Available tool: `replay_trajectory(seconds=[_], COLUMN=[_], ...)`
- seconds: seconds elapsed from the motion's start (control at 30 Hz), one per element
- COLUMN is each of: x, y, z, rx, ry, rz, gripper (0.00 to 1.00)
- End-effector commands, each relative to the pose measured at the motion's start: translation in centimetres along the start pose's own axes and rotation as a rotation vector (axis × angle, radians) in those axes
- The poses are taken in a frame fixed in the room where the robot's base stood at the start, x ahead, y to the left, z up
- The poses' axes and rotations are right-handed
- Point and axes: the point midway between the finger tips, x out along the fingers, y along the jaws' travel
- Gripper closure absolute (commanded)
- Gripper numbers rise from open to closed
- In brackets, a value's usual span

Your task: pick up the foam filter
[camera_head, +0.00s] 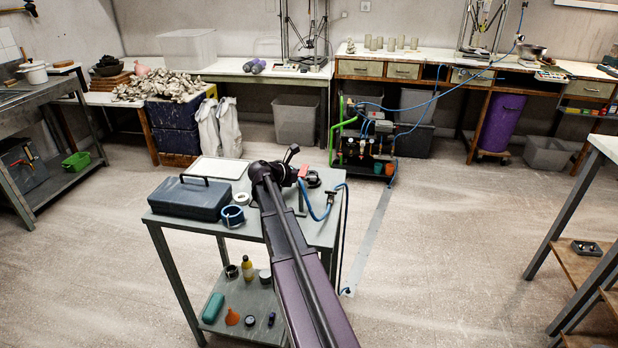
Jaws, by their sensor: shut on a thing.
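My arm reaches from the bottom of the view up over a small grey table (195,228). My gripper (291,155) is at its far end, dark and small, over the back right part of the tabletop. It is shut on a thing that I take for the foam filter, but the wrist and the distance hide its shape. A small red piece (303,171) shows right beside the gripper; I cannot tell what it is. I cannot tell whether the held thing touches the tabletop.
On the table stand a blue-grey toolbox (190,198), a pale flat board (218,168), a blue roll (232,216), a white ring (241,198) and a dark round item (313,180). A blue hose (318,213) lies at the right edge. The lower shelf holds several small items.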

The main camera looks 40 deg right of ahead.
Motion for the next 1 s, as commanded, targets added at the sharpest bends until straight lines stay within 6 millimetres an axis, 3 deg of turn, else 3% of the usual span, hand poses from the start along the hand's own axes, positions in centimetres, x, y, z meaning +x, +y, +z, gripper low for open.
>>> replay_trajectory(seconds=[0.37, 1.0], x=[-0.5, -2.9], y=[0.0, 0.0], z=[1.3, 7.2], rx=[0.0, 0.0], ry=[0.001, 0.0], rz=[0.0, -0.001], gripper=[0.76, 0.76])
